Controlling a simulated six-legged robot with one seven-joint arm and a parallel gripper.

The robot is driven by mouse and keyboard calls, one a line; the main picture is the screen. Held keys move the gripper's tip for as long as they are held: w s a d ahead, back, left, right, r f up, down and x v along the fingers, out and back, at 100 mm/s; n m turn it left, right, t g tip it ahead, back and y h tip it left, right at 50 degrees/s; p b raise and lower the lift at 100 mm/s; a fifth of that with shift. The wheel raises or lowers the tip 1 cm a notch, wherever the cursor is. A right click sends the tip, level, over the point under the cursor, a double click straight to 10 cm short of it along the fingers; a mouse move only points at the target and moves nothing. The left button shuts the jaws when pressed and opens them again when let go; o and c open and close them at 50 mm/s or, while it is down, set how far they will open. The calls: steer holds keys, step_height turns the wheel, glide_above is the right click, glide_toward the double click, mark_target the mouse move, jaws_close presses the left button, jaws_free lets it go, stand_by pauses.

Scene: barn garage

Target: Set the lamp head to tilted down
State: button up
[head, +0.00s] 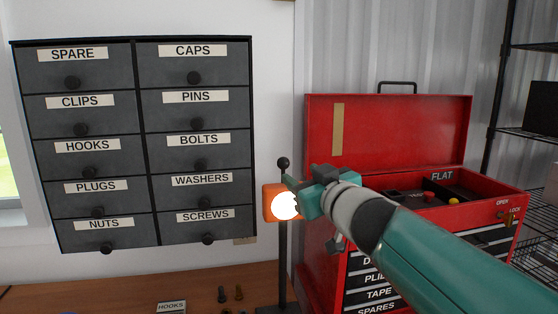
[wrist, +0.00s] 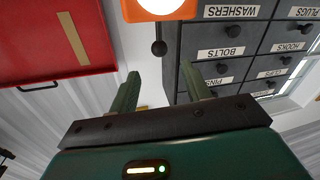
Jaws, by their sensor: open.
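The lamp head (head: 270,203) is an orange block with a bright round light, on a dark upright post (head: 283,255) with a ball on top. Its lit face points toward the head camera, and its exact tilt is hard to tell. My gripper (head: 290,184) is just right of the lamp head in the head view and covers part of its right side. In the wrist view the lamp head (wrist: 160,8) is cut off at the top edge. There, my gripper (wrist: 160,80) has its two green fingers apart with nothing between them. I cannot tell whether it touches the lamp.
A dark labelled drawer cabinet (head: 137,90) hangs on the wall at left. An open red toolbox (head: 385,130) stands at right behind my arm. A wooden bench (head: 190,296) below holds bolts (head: 222,293) and a HOOKS label block (head: 171,307). Wire shelving (head: 535,135) stands at far right.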

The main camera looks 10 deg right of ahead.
mark_target(280, 161)
steer(key=w, duration=0.4)
steer(key=w+a, duration=0.1)
steer(key=w, duration=0.3)
steer(key=w+a, duration=0.1)
steer(key=w, duration=0.3)
steer(key=shift+a+f, duration=0.1)
steer(key=shift+a, duration=0.05)
jaws_close()
